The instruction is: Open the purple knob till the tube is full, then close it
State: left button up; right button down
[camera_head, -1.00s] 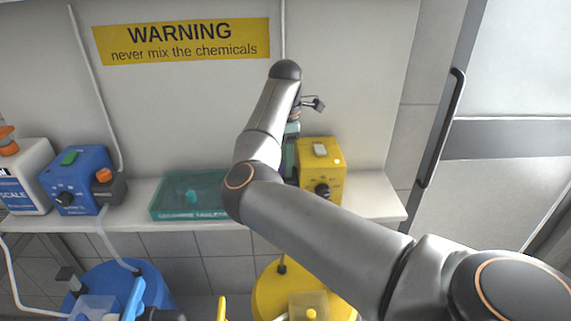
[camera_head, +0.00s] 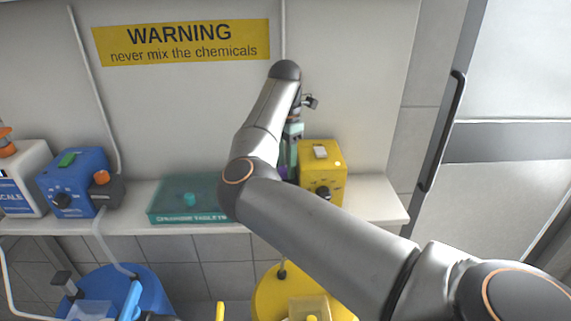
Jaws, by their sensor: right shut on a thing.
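My right arm reaches in from the right and bends up over the shelf. My right gripper (camera_head: 290,160) points down behind my own forearm, just left of the yellow box. A small purple patch, seemingly the purple knob (camera_head: 284,173), shows at its fingertips, mostly hidden by my arm. The gripper is shut on it, though the fingers themselves show poorly. The tube and its fill level cannot be made out. My left gripper is not in view.
The yellow box (camera_head: 323,167) with a black dial stands close right of the gripper. Blue (camera_head: 150,282) and yellow (camera_head: 267,296) barrels stand below.

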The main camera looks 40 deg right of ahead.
aim_at(285, 168)
jog(key=shift+c, duration=2.2)
grip_release()
notch_tip(285, 168, up, 6)
jog(key=p, duration=0.2)
jog(key=shift+f+p, duration=0.25)
jog(key=shift+p, duration=0.15)
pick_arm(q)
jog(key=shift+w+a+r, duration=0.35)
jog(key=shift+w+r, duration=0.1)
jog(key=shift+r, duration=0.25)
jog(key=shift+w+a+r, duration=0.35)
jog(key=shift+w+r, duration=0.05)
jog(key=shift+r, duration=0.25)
pick_arm(e)
jog(key=shift+r, duration=1.3)
